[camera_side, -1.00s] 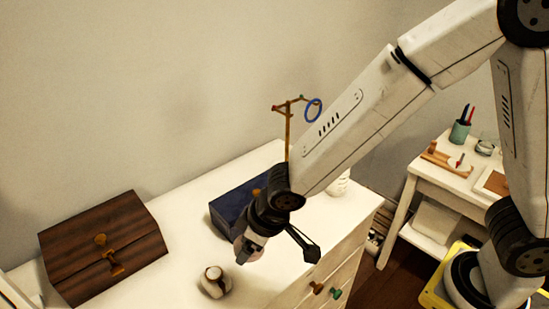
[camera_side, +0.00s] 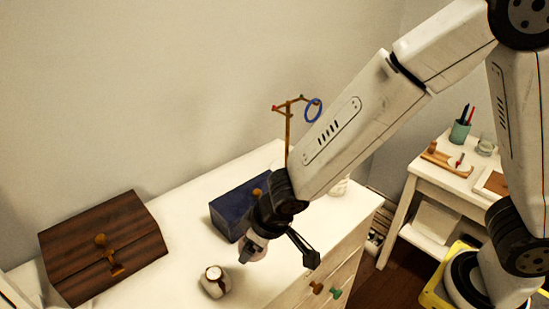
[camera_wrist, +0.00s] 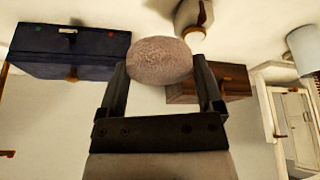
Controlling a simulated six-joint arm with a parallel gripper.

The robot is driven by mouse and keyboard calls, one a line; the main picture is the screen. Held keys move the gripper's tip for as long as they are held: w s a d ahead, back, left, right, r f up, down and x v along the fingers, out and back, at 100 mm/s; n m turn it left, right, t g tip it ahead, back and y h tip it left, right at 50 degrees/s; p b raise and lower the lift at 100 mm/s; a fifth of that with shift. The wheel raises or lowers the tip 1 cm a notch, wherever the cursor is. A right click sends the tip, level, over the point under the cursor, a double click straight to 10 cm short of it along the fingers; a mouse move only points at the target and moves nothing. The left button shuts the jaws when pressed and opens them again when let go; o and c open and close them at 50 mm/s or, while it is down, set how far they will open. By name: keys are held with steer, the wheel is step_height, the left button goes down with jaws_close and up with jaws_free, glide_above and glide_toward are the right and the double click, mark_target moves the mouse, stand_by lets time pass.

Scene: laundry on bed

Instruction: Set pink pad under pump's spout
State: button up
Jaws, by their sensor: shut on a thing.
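My gripper (camera_side: 252,249) hangs above the white dresser top, pointing down, between the blue box and a small pale jar-like object. In the wrist view its two dark fingers (camera_wrist: 161,72) are shut on a rounded, speckled pinkish thing, which looks like the pink pad (camera_wrist: 159,61). In the side view only a little of it shows at the fingers. The pale object with a brown mark (camera_side: 214,282) stands on the dresser, just left of and below my gripper; it also shows in the wrist view (camera_wrist: 190,14). I cannot make out a pump or spout clearly.
A dark blue box (camera_side: 229,208) stands behind my gripper. A brown wooden chest (camera_side: 100,245) is at the left. A thin stand with a blue ring (camera_side: 313,110) rises at the back. A white patterned vessel (camera_side: 341,186) stands near the dresser's right end. Dresser top between chest and box is clear.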

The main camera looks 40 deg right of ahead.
steer(key=d+f+m+g+h, duration=0.1)
steer(key=d+f+m, duration=0.2)
steer(key=d+m, duration=0.1)
steer(key=d+f+m+h, duration=0.2)
steer(key=d+f+m, duration=0.2)
steer(key=m, duration=0.3)
steer(key=d+f+m+g+h, duration=0.1)
steer(key=d+f+m+h, duration=0.1)
steer(key=d+m, duration=0.3)
steer(key=shift+w+d+f+m+g, duration=0.2)
steer(key=shift+d+f+m+g, duration=0.15)
steer(key=shift+f, duration=0.3)
glide_toward(319, 203)
steer(key=shift+h, duration=0.3)
steer(key=x, duration=0.5)
steer(key=shift+w+d+f, duration=0.1)
steer(key=shift+w+d, duration=0.15)
steer(key=shift+d, duration=0.15)
steer(key=shift+w+d+f, duration=0.1)
steer(key=shift+d+f, duration=0.05)
steer(key=shift+d, duration=0.2)
steer(key=shift+a+f, duration=0.1)
steer(key=shift+f, duration=0.5)
steer(key=shift+f, duration=0.1)
steer(key=o, duration=1.1)
